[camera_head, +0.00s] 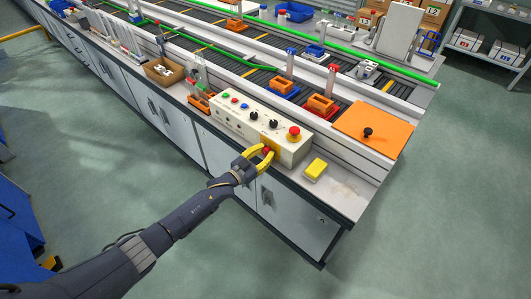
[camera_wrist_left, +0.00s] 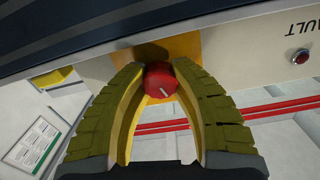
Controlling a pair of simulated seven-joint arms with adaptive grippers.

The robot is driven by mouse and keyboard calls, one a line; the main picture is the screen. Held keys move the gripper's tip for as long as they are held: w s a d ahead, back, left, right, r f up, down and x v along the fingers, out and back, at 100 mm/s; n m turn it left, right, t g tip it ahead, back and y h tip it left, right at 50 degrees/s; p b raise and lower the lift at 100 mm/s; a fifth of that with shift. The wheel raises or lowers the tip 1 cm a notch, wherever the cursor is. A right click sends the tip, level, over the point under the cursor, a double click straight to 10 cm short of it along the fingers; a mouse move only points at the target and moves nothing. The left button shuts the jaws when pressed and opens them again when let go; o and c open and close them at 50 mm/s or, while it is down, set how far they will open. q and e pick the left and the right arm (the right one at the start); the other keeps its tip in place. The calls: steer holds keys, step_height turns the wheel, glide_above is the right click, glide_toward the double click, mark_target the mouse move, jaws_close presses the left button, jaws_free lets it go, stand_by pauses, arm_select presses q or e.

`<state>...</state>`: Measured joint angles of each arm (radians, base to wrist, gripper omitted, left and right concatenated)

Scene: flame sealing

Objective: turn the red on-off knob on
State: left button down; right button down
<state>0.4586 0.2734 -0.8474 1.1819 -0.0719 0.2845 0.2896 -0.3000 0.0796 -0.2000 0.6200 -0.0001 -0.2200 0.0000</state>
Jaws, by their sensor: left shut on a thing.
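The red on-off knob (camera_wrist_left: 161,84) sits on a yellow plate (camera_wrist_left: 185,46) on the front face of the cream control box (camera_head: 225,113). It has a pale line mark that runs slantwise in the left wrist view. My left gripper (camera_head: 266,152) reaches the box's front, and its yellow fingers close around the knob from both sides; the fingertips (camera_wrist_left: 159,72) touch it in the wrist view. In the head view the knob (camera_head: 267,150) is partly hidden between the fingers. My right gripper is not in view.
A red mushroom button (camera_head: 294,132) stands on top of the box, with black knobs beside it. A yellow block (camera_head: 315,169) lies right of the box on the bench. An orange plate (camera_head: 374,130) is behind. A small red light (camera_wrist_left: 301,56) is on the box face.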

arm_select(q)
steer(key=shift+m, duration=0.7)
steer(key=c, duration=0.9)
jaws_free()
steer(key=v, duration=1.2)
steer(key=shift+s, duration=0.1)
